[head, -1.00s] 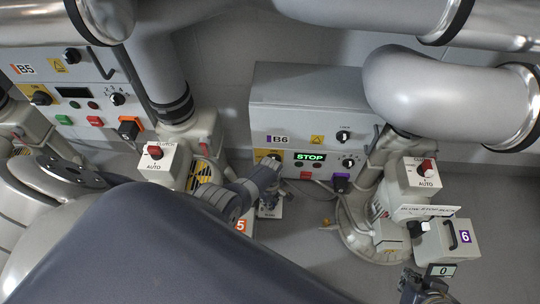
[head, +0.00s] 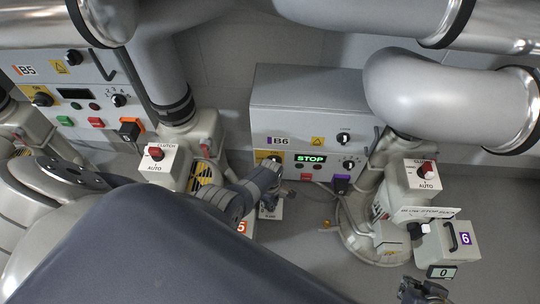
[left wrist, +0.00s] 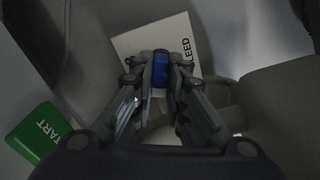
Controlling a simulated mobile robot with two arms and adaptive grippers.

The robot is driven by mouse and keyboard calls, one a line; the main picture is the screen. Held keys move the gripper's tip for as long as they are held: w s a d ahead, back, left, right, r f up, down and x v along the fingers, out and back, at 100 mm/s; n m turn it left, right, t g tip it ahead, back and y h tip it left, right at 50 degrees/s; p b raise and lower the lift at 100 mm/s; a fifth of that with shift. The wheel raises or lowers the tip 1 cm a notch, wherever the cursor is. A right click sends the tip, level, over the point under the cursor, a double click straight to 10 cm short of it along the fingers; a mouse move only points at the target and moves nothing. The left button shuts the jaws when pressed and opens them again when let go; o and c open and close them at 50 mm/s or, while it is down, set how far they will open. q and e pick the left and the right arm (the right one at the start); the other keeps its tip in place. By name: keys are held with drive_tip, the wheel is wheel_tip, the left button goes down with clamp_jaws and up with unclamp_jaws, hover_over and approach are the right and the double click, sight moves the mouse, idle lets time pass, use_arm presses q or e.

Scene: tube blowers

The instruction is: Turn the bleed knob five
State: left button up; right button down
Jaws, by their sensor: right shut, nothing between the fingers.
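In the left wrist view, a blue knob (left wrist: 161,68) stands in front of a white plate (left wrist: 133,42) with partly hidden lettering ending in "LEED". My left gripper (left wrist: 160,82) has its fingertips drawn together on the two sides of this knob. In the head view my left gripper (head: 268,180) points right, above a small labelled plate (head: 271,208) near an orange "5" tag (head: 241,227). The knob is hidden there by the gripper. My right gripper (head: 425,290) is at the bottom edge, shut and empty, below the small "0" display (head: 442,272).
Control box B6 (head: 310,105) with a lit STOP display (head: 310,159) stands behind my left gripper. Box B5 (head: 60,85) is at the left. Clutch boxes (head: 165,168), a grey case marked 6 (head: 450,245) and large pipes (head: 425,95) crowd around. A green START button (left wrist: 38,132) shows in the wrist view.

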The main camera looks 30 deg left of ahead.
use_arm(q)
drive_tip(key=o, duration=0.4)
drive_tip(key=shift+r, duration=6)
drive_tip(key=shift+s, duration=0.1)
